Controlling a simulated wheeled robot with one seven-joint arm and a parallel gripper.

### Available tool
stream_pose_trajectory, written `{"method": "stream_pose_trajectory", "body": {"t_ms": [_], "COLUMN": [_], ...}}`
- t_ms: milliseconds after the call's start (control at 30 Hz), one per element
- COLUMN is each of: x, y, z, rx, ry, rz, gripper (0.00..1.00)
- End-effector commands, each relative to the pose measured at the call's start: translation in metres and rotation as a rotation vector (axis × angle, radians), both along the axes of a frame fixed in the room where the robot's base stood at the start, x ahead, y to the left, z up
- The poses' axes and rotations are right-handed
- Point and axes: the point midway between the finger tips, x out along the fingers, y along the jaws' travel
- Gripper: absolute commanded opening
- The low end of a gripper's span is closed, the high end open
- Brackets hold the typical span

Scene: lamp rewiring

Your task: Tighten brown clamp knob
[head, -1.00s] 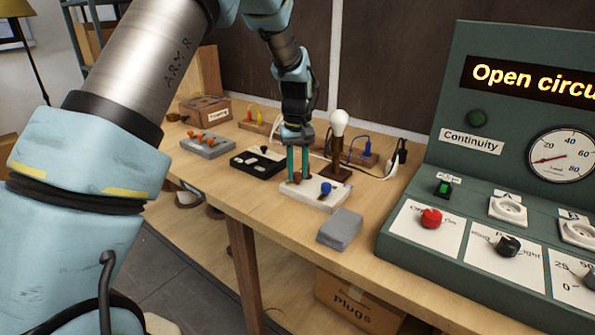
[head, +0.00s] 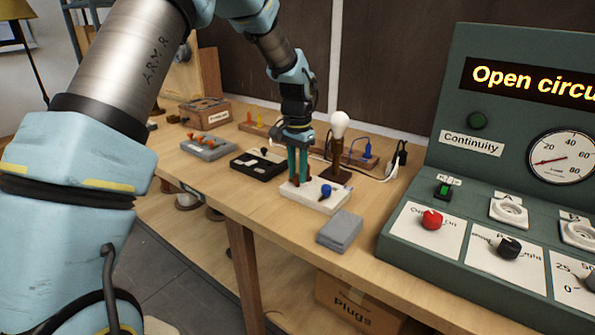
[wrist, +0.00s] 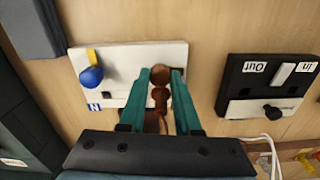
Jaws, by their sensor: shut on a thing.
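The brown clamp knob (wrist: 161,76) stands on the white terminal block (wrist: 117,56), between the green fingers of my gripper (wrist: 160,78) in the wrist view. My gripper is shut on the knob and points down at the block. In the head view my gripper (head: 297,178) is over the left part of the white block (head: 328,201), and its fingers hide most of the knob. A blue knob (wrist: 91,77) with a yellow piece beside it stands on the same block; it also shows in the head view (head: 326,190).
A black block (head: 258,162) with a switch lies left of the white block. A grey box (head: 340,231) lies in front, near the table edge. A lamp with a bulb (head: 339,124) stands behind. The green test panel (head: 440,238), reading "Open circu…", stands at right.

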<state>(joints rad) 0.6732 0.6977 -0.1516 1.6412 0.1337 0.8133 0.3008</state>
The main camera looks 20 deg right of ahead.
Motion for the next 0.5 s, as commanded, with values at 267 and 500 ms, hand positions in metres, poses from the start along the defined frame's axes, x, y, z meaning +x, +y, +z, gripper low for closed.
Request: {"method": "stream_pose_trajectory", "body": {"t_ms": [267,500], "x": [0.0008,0.001], "y": [-0.0007,-0.0004], "z": [0.0022,0.0022], "rx": [-0.003,-0.002], "ry": [-0.002,-0.003], "rz": [-0.263,-0.491], "gripper": [0.0,0.0]}}
